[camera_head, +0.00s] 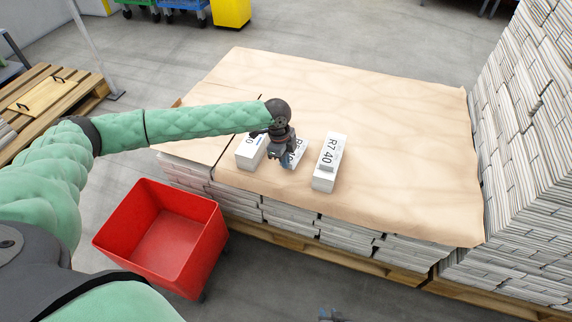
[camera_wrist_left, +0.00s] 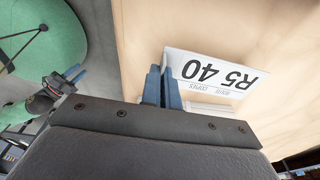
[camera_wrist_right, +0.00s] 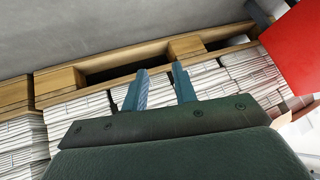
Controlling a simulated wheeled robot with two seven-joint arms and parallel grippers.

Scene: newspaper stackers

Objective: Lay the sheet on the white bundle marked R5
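Three white bundles lie in a row on the brown paper top of the stack. The right one (camera_head: 330,158) is marked R7 40; the left one (camera_head: 247,158) shows only part of its marking. The middle R5 bundle (camera_head: 299,158) is partly hidden under my left gripper (camera_head: 283,158). In the left wrist view, the R5 40 face (camera_wrist_left: 222,74) is beside my left gripper (camera_wrist_left: 162,75), whose fingers are close together over its edge. Whether a thin sheet is between them cannot be told; I cannot pick out a separate sheet. My right gripper (camera_wrist_right: 160,78) is open and empty.
A red bin (camera_head: 165,235) stands in front of the stack at the left. A tall wall of newspapers (camera_head: 525,150) rises at the right. The brown paper (camera_head: 400,130) is clear behind and right of the bundles. A wooden pallet (camera_head: 50,100) is at far left.

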